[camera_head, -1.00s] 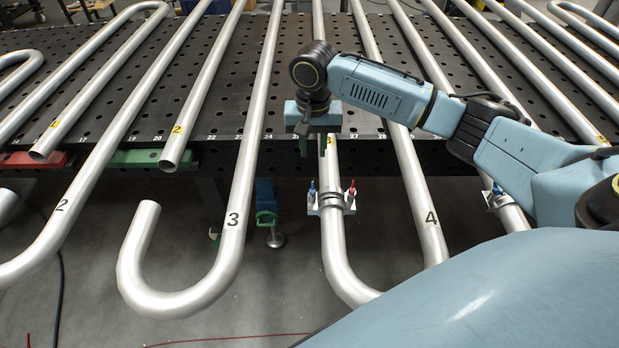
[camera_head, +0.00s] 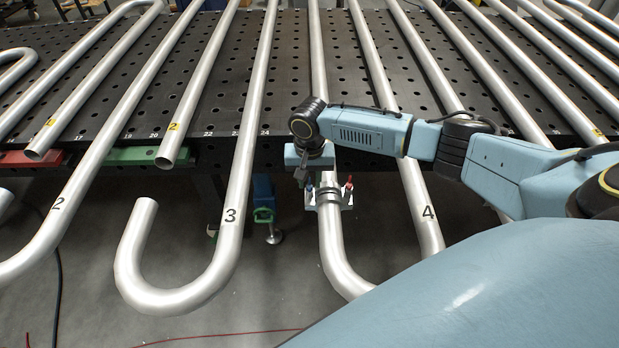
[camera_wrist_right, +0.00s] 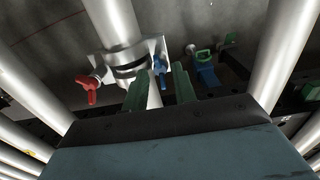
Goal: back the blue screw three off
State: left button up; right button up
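The blue screw (camera_head: 309,193) stands at the left side of a clamp (camera_head: 329,196) around a metal pipe. The red screw (camera_head: 349,186) is at the clamp's right side. My right gripper (camera_head: 304,177) is just above and behind the blue screw; the wrist hides much of its fingers. In the right wrist view, the two green fingers (camera_wrist_right: 159,88) are apart with a gap between them. The blue screw (camera_wrist_right: 160,66) shows in line with that gap, just beyond the fingertips. I cannot tell whether they touch it. My left gripper is not in view.
Pipes marked 3 (camera_head: 231,215) and 4 (camera_head: 428,212) run on either side of the clamped pipe. The black perforated table (camera_head: 290,95) lies behind. A blue and green clamp (camera_head: 263,205) hangs at its front edge.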

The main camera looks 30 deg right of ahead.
grip_shut()
